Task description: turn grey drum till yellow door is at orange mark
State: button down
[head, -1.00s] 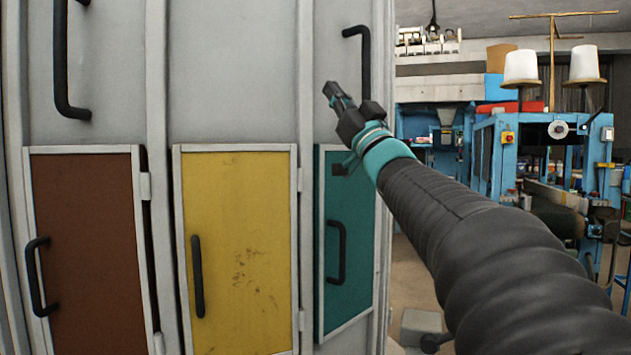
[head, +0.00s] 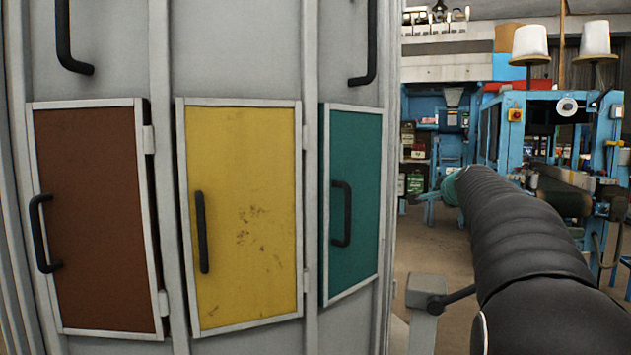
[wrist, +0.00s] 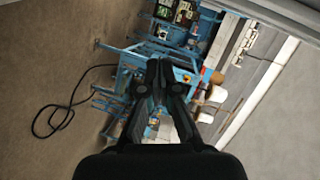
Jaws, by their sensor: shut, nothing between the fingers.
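The grey drum (head: 235,60) fills the left and middle of the head view. Its yellow door (head: 230,190), with a black handle and dark smudges, faces me between a brown door (head: 95,220) and a teal door (head: 352,200). Black bar handles (head: 66,45) sit on the grey panels above. I see no orange mark in these frames. My arm reaches away to the right of the drum, and its gripper end is hidden or too small to tell in the head view. In the wrist view my gripper (wrist: 158,66) is shut and empty, apart from the drum.
A grey post (head: 424,300) with a black lever stands low, right of the drum. Blue machines (head: 535,130) with white thread cones (head: 530,42) stand behind my arm. The wrist view shows open floor (wrist: 50,60) with a black cable (wrist: 68,105).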

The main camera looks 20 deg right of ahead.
jog(key=w+a+f+n+y, duration=0.1)
jog(key=a+f+y, duration=0.2)
jog(key=a+y, duration=0.25)
jog(key=n+g+y, duration=0.4)
jog(key=n+y, duration=0.7)
jog(key=y, duration=0.4)
send_near(300, 174)
jog(key=w+x, duration=0.1)
jog(key=x, duration=0.6)
jog(key=shift+d, duration=0.4)
jog(key=shift+f+h, duration=0.1)
jog(key=shift+h, duration=0.15)
